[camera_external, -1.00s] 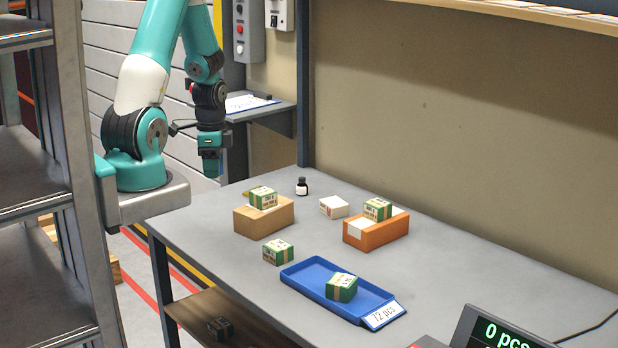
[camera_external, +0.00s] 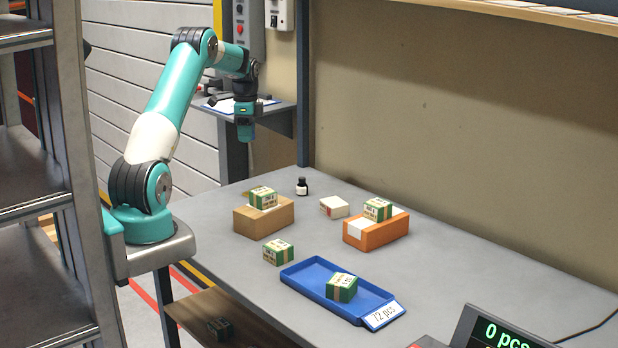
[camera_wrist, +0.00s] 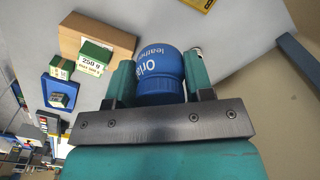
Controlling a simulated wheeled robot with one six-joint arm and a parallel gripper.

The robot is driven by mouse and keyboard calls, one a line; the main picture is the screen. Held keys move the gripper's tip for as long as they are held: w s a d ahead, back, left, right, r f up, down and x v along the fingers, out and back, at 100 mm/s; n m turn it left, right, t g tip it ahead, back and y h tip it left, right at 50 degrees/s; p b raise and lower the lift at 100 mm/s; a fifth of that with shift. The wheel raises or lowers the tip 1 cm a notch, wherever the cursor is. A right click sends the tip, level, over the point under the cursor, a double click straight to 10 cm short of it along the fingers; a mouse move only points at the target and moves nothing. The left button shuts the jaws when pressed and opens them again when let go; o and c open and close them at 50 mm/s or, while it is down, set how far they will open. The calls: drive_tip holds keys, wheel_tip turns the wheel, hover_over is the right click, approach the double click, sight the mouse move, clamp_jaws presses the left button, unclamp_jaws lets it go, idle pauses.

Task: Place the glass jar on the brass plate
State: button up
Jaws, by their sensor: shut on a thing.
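My gripper (camera_external: 246,136) hangs fingers-down above the far left end of the grey table. In the wrist view my gripper (camera_wrist: 158,88) is shut on a blue round jar (camera_wrist: 160,70) with white lettering; I cannot tell that it is glass. The jar is hard to make out in the external view. A flat yellow, brass-coloured plate (camera_external: 248,193) lies behind the cardboard box, partly hidden. A yellow piece with dark marks, seemingly the same plate (camera_wrist: 195,3), is cut off at the top edge of the wrist view.
An orange box (camera_external: 380,234), a white box (camera_external: 334,206) and a blue tray (camera_external: 310,268) lie further along.

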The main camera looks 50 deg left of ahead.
drive_tip(key=w+a+r+b, duration=0.1)
drive_tip(key=w+a+b, duration=0.2)
drive_tip(key=a, duration=0.1)
drive_tip(key=f, duration=1.9)
drive_tip(key=shift+s+a+p, duration=0.15)
drive_tip(key=shift+s+p, duration=0.05)
drive_tip(key=shift+p, duration=0.2)
drive_tip(key=shift+f, duration=0.15)
drive_tip(key=o, duration=1)
wheel_tip(320, 180, up, 12)
drive_tip(key=shift+r+b, duration=0.2)
drive_tip(key=shift+b, duration=0.3)
